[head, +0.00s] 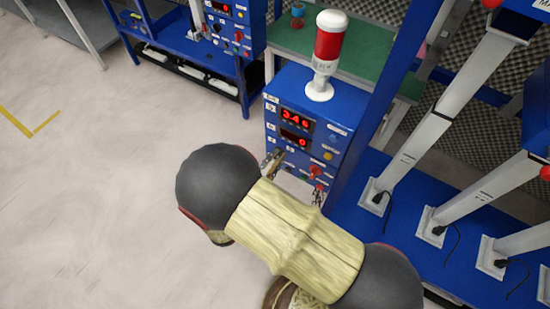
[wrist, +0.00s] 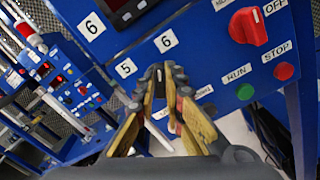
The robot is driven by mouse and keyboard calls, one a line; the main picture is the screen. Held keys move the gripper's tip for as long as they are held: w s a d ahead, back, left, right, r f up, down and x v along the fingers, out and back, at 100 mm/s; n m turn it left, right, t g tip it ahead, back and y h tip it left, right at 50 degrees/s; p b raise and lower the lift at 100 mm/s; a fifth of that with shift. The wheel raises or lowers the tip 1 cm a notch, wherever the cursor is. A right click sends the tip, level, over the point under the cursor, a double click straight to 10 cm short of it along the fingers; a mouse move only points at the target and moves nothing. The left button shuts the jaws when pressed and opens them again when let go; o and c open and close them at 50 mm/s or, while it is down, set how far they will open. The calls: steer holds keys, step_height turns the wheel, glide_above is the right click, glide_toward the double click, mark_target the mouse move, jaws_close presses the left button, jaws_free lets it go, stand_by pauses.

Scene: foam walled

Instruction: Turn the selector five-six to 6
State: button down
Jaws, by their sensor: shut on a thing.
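The blue control panel (head: 338,117) stands ahead of my arm, and its face fills much of the wrist view (wrist: 205,62). In the head view my gripper (head: 272,161) is at the panel's left side.
A red rotary switch (wrist: 248,27) by OFF, a green RUN button (wrist: 245,91) and a red STOP button (wrist: 284,71) are right of the fingers. Red displays (head: 295,118) read 3.46 and 0. A red-white beacon (head: 329,45) stands on top. Open floor (head: 80,190) lies left.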

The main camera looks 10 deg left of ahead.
steer(key=c, duration=1.9)
jaws_free()
steer(key=v, duration=1.2)
